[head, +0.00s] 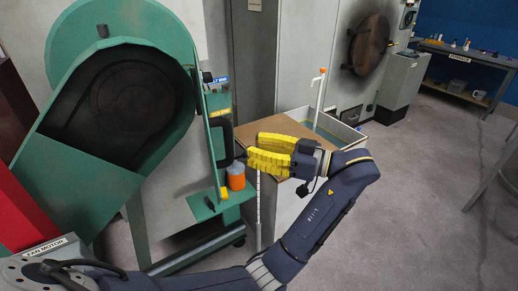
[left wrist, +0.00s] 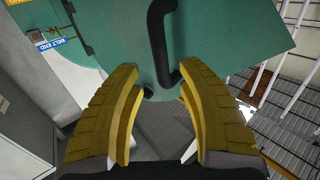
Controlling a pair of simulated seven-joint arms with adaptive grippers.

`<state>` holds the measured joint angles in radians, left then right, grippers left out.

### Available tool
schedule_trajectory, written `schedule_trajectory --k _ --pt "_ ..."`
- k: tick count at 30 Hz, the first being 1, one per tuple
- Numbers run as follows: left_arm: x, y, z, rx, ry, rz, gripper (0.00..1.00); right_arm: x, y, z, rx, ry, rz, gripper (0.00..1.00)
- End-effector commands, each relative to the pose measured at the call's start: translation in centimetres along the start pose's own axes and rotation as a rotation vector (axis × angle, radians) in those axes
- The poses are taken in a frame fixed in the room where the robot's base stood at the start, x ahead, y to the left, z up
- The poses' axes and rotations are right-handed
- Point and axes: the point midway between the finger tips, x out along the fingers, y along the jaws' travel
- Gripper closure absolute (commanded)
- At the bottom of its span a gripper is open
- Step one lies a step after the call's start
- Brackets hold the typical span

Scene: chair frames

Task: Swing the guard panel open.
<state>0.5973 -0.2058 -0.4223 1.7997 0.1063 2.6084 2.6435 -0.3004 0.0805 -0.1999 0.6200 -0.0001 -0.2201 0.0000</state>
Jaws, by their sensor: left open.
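The green guard panel (head: 206,130) shows nearly edge-on in the head view, at the right side of the green housing (head: 60,150). The housing's front is uncovered and a dark round disc (head: 132,98) shows inside. The panel's broad face (left wrist: 230,35) fills the upper left wrist view. Its black bent handle (left wrist: 157,35) lies ahead of and between my fingertips in that picture; the exact gap is unclear. My left gripper (head: 253,148), with yellow fingers, is open and empty, just right of the handle (head: 227,140). It also shows in the left wrist view (left wrist: 159,78). My right gripper is out of view.
An orange container (head: 236,178) stands on a green ledge below the handle. A brown-topped bin (head: 290,128) and a white pipe (head: 318,90) are behind my left gripper. A "FAN MOTOR" label (head: 48,246) is at lower left. Open floor (head: 420,200) lies to the right.

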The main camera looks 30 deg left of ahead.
Motion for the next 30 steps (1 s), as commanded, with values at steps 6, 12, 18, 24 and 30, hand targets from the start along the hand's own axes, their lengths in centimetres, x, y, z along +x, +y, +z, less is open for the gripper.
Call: schedule_trajectory --k 6,12,18,24,30 --pt "0.6 0.0 0.0 -0.046 0.000 -0.001 0.62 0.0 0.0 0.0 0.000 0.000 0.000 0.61" --pt "2.5 0.0 0.0 -0.045 0.001 -0.003 0.62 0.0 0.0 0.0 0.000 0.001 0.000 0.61" --pt "5.0 0.0 0.0 -0.044 0.002 -0.002 0.62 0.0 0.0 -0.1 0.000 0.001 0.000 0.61" --pt "7.5 0.0 0.0 -0.043 0.002 -0.003 0.62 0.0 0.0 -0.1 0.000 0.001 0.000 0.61" --pt "8.0 0.0 0.0 -0.042 0.001 -0.001 0.73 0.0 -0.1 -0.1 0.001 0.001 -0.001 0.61"
